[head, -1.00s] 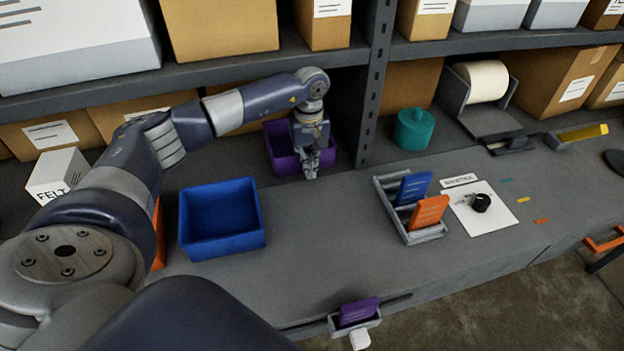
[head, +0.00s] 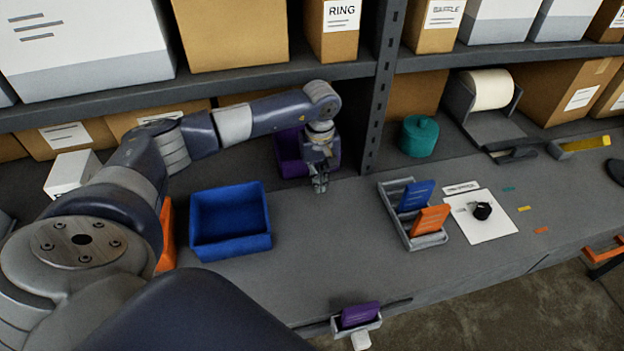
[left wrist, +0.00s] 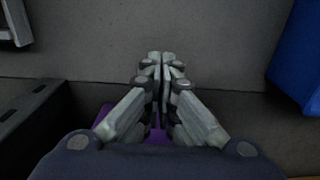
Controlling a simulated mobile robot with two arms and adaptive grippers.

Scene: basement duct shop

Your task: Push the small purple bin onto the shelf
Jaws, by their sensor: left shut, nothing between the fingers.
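The small purple bin (head: 289,155) stands at the back of the grey worktop (head: 300,255), under the shelf board (head: 230,92) and left of the dark upright post. My left gripper (head: 321,188) points down just in front of the bin's right part and hides much of that side. Its fingers are shut together and empty. In the left wrist view the shut fingers (left wrist: 161,60) are over grey surface, and parts of the purple bin (left wrist: 104,115) show behind them. Whether they touch the bin is unclear. My right gripper is out of view.
A blue bin (head: 232,245) stands front left of the gripper, with an orange one (head: 166,238) partly behind my arm. The post (head: 381,100), a teal canister (head: 419,137) and a card rack (head: 428,240) are to the right. The worktop's middle is clear.

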